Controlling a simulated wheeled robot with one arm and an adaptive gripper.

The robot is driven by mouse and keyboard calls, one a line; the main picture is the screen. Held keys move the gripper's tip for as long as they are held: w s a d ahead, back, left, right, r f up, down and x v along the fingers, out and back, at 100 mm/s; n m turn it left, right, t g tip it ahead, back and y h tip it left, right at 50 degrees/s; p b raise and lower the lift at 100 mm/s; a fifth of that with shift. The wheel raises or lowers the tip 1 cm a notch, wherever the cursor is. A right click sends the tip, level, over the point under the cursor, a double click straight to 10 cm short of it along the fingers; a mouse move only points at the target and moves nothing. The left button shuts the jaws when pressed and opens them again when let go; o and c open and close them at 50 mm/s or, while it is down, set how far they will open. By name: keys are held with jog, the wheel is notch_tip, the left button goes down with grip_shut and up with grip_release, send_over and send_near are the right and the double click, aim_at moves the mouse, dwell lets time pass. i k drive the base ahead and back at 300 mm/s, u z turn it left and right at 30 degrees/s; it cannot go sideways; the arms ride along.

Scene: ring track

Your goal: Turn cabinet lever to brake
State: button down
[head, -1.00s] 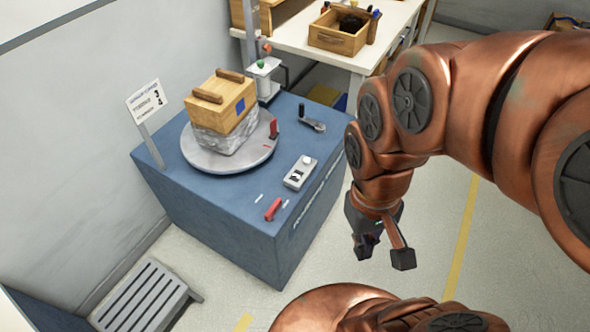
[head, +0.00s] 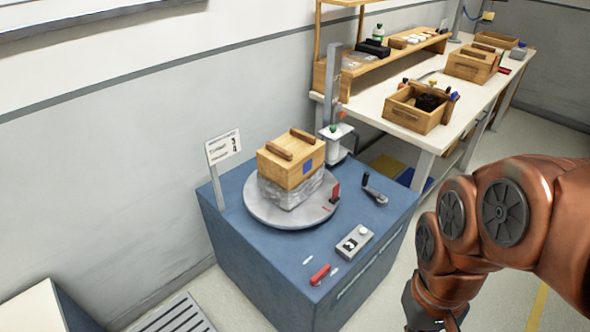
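The blue cabinet (head: 235,255) stands against the wall with a round grey turntable (head: 257,210) on top. A dark crank handle (head: 375,190) sits at the top's right side. My gripper (head: 433,325) is at the lower right, beyond the cabinet's right side and apart from the lever. Its fingers are cut off by the bottom edge, so their opening is hidden.
A wooden box (head: 286,160) sits on a grey block on the turntable, with a small red piece (head: 335,192) at the rim. A sign (head: 222,147) stands at the left. A white workbench (head: 375,112) with wooden crates is behind. A slatted step (head: 178,318) is at lower left.

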aim_at(315, 281)
jog(key=z, duration=0.05)
jog(key=k, duration=0.5)
jog(key=u, duration=0.6)
jog(key=i, duration=0.15)
jog(key=u, duration=0.5)
